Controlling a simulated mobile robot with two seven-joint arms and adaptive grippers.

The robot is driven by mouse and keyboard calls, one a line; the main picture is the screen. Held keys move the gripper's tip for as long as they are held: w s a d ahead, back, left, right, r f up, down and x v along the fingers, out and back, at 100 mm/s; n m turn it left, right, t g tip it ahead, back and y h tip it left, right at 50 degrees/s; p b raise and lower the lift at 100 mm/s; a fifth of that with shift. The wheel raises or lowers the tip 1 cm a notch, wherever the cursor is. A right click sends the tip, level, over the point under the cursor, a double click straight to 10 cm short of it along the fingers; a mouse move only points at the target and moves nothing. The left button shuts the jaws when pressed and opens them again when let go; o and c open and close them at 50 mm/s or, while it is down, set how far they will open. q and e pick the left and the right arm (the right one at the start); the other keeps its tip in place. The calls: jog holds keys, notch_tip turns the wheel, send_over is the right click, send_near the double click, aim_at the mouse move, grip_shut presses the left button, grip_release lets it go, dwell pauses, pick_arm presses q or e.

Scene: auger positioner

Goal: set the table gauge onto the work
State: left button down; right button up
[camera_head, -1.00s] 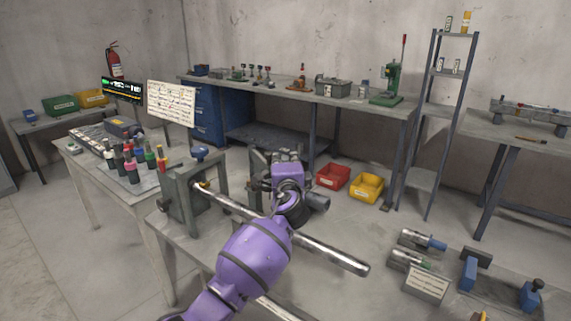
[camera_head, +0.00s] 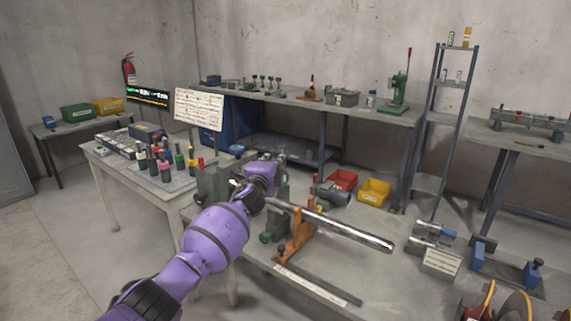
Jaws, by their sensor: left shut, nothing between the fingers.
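The work appears to be the long round steel bar (camera_head: 345,229), which runs from the grey fixture (camera_head: 212,183) out to the right over the bench. My purple left arm crosses in front of the fixture and the bar's near end. My left gripper (camera_head: 264,172) is shut and empty, by the fixture behind the bar; its fingertips are mostly hidden by the wrist. An orange stand (camera_head: 295,243) stands under the bar, with a green part (camera_head: 271,229) beside it. I cannot tell which item is the table gauge. My right gripper is not in view.
A side table (camera_head: 128,170) with several coloured-handled tools (camera_head: 165,165) is at left. Red (camera_head: 342,180) and yellow (camera_head: 374,192) bins lie behind the bar. A labelled block (camera_head: 440,263) and blue-ended fixture (camera_head: 505,268) sit at right. A flat strip (camera_head: 316,284) lies in front.

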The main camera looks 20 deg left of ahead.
pick_arm(q)
jog(key=shift+w+a+f, duration=0.1)
jog(key=shift+a, duration=0.65)
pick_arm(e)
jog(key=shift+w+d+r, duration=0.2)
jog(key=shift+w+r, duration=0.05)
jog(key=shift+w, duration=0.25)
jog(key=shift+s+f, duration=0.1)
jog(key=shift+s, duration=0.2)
